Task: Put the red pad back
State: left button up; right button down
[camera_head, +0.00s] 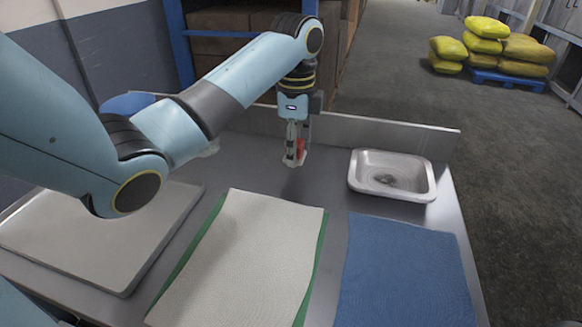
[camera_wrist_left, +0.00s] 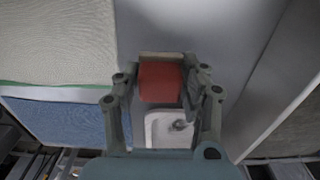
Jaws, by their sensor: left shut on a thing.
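My left gripper (camera_head: 294,158) is shut on a small red pad (camera_head: 301,147) and holds it above the back part of the metal table. The pad (camera_wrist_left: 159,82) also shows between the two fingers of my left gripper (camera_wrist_left: 160,75) in the left wrist view. Much of the pad is hidden by the fingers in the head view. My right gripper is not in view.
A metal sink (camera_head: 425,192) is set in the table (camera_head: 328,172) at the right. A cream mat (camera_head: 255,250) over a green one and a blue mat (camera_head: 405,270) lie in front. A grey tray (camera_head: 95,245) lies at the left. A low ledge (camera_head: 400,135) runs along the back.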

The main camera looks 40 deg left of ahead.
aim_at(289, 170)
pick_arm(q)
jog(key=a, duration=0.1)
jog(key=w+a+f, duration=0.2)
jog(key=shift+a, duration=0.25)
jog(key=shift+a+f, duration=0.1)
jog(key=shift+f, duration=2)
jog(key=o, duration=1.3)
jog(key=shift+f, duration=0.1)
notch_tip(289, 170, up, 12)
jog(key=shift+r, duration=0.15)
jog(key=shift+s, duration=0.1)
